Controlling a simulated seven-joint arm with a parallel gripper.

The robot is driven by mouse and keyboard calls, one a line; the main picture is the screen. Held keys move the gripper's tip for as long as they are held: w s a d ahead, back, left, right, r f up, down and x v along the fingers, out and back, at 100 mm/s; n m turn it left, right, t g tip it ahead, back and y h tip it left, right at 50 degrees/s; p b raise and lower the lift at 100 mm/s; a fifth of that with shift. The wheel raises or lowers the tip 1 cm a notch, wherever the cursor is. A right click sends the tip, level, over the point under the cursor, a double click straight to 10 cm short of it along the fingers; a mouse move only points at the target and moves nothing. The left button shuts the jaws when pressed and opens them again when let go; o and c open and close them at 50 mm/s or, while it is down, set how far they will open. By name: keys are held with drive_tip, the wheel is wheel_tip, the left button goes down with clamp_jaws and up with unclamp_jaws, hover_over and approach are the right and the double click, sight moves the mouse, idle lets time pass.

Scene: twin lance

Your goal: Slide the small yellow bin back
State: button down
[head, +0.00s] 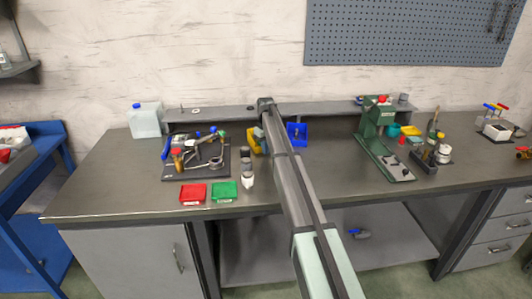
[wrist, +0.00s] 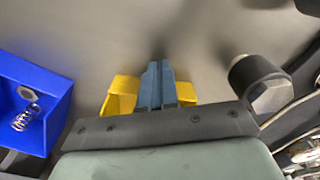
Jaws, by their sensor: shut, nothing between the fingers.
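The small yellow bin (head: 251,142) is on the bench, partly hidden by my arm in the head view. In the wrist view the yellow bin (wrist: 120,97) shows on both sides of my fingers, and its middle is hidden behind them. My gripper (wrist: 158,70) has blue-grey fingers pressed together with nothing between them. The fingers overlap the bin in this view; I cannot tell whether they touch it. In the head view my gripper (head: 259,134) is at the bin, near the back shelf.
A blue bin (head: 297,134) stands right of the yellow one; in the wrist view it holds a spring and a metal ring. A dark-and-metal cylinder (wrist: 262,84) is close on the other side. Red (head: 193,194) and green (head: 224,191) trays lie in front. A raised shelf (head: 225,114) runs behind.

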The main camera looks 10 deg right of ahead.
drive_tip(key=shift+w, duration=0.8)
drive_tip(key=shift+w+a, duration=0.1)
drive_tip(key=shift+w, duration=0.6)
drive_tip(key=shift+s, duration=0.15)
drive_tip(key=shift+s, duration=0.25)
drive_tip(key=shift+r, duration=0.15)
drive_tip(key=shift+r, duration=4.35)
